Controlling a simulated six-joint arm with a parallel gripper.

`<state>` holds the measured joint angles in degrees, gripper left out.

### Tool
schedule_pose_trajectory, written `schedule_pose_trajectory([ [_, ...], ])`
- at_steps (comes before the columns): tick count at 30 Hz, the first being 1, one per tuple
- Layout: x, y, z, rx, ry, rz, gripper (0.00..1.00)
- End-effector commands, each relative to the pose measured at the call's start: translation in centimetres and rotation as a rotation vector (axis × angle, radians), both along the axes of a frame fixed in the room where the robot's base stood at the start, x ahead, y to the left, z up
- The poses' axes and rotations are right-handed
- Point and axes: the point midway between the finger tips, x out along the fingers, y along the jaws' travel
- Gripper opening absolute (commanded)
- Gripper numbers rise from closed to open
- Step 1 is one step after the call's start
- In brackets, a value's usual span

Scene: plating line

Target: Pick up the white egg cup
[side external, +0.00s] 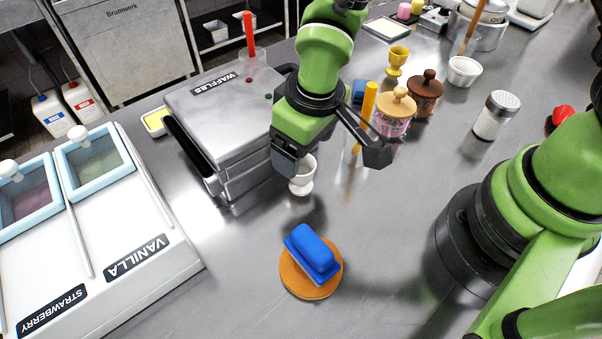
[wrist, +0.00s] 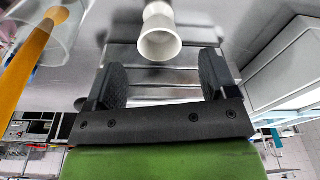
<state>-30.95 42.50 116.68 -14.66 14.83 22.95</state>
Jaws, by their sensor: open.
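The white egg cup (side external: 301,187) stands upright on the steel counter, just right of the waffle maker, in the side view. My gripper (side external: 289,165) is low beside it, and its dark fingers hide part of the cup's left side. In the wrist view the cup (wrist: 160,38) shows its open rim, roughly centred across the gap and just past the fingertips. My gripper (wrist: 162,66) is open there, with one black finger on each side and nothing between them. I cannot tell whether a finger touches the cup.
The waffle maker (side external: 229,106) stands close on the left. A glass with a yellow-handled tool (side external: 369,101) and a lidded jar (side external: 392,120) are close on the right. A yellow egg cup (side external: 397,58) stands behind.

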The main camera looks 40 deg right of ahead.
Motion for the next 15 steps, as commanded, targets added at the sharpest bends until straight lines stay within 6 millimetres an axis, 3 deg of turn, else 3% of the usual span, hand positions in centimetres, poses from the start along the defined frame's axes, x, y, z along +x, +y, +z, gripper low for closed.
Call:
schedule_pose_trajectory([
  [9,0.2,0.0,-4.0,-0.002,0.003,0.001,0.79],
  [15,0.5,0.1,-5.4,0.0,0.001,-0.002,0.79],
])
